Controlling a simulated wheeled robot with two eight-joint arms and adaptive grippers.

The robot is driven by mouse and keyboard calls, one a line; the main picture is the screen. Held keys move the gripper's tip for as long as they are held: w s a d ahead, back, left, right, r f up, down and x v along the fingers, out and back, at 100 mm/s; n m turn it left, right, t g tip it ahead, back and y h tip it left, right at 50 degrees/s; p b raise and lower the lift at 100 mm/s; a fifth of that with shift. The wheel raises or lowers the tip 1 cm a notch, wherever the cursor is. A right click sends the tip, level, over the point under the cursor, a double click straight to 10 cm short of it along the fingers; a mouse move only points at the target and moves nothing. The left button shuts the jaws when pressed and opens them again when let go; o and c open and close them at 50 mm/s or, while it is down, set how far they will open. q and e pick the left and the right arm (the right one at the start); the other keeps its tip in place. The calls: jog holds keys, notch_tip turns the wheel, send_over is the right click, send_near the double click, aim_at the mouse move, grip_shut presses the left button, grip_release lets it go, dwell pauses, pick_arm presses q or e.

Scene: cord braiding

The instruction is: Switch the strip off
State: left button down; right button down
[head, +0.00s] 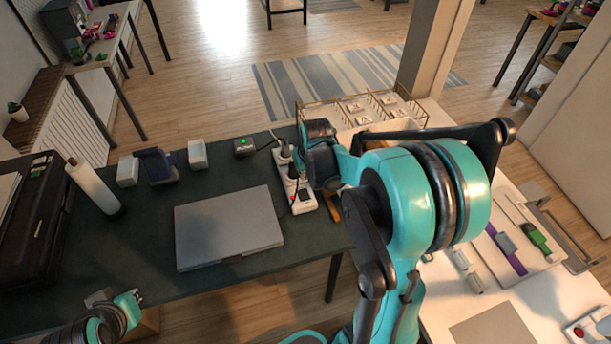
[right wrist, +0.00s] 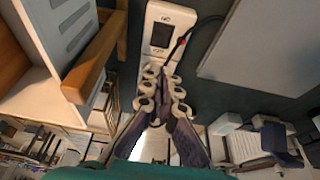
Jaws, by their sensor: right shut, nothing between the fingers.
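The white power strip (head: 301,201) lies along the right part of the dark table, with dark plugs and cords at its far part. Its near end carries a dark rocker switch, with a small red spot beside it. In the right wrist view the strip (right wrist: 158,12) runs under my fingers, and the dark switch (right wrist: 161,35) shows just beyond the fingertips. My right gripper (right wrist: 163,78) is shut and empty, over the strip; I cannot tell whether it touches. In the head view my right arm partly covers the strip. My left gripper (head: 135,298) is low at the left, its opening unclear.
A closed grey laptop (head: 228,228) lies left of the strip. A wire rack (head: 365,108) stands beyond the strip. A white table with tools (head: 510,235) is at the right.

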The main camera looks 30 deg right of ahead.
jog(key=b, duration=0.3)
send_near(302, 192)
jog(key=x, duration=0.5)
jog(key=shift+w+d, duration=0.25)
jog(key=shift+w, duration=0.2)
jog(key=shift+f+b, duration=0.35)
jog(key=shift+f, duration=0.4)
jog(key=shift+w+f+b, duration=0.15)
jog(key=shift+f+b, duration=0.15)
jog(key=shift+b, duration=0.05)
